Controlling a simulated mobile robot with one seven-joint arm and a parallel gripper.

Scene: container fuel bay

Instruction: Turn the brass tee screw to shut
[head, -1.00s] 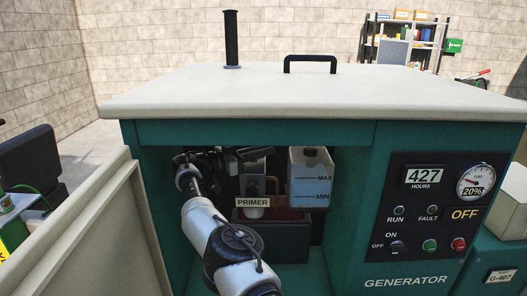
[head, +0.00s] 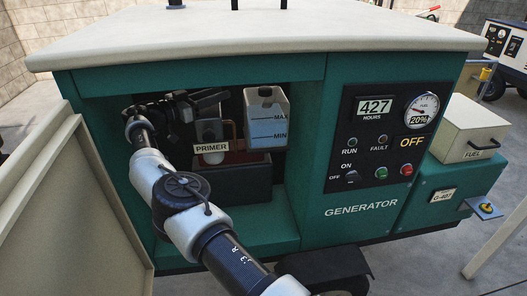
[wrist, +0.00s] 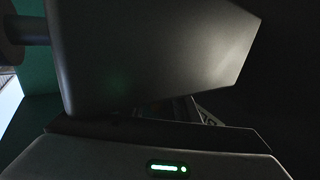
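No brass tee screw can be made out in either view. My gripper (head: 185,106) is inside the generator's open bay at the upper left, in shadow, left of and above the PRIMER label (head: 211,148). My arm hides part of the bay's left side. Whether the gripper is open or shut, or touches anything, cannot be told. In the wrist view, a large dark grey block (wrist: 150,55) fills much of the picture, close to the camera. Past it, the wrist view is mostly dark.
The open door panel (head: 60,225) stands at left. The control panel (head: 382,135) reads OFF. A FUEL box (head: 470,130) sits at right.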

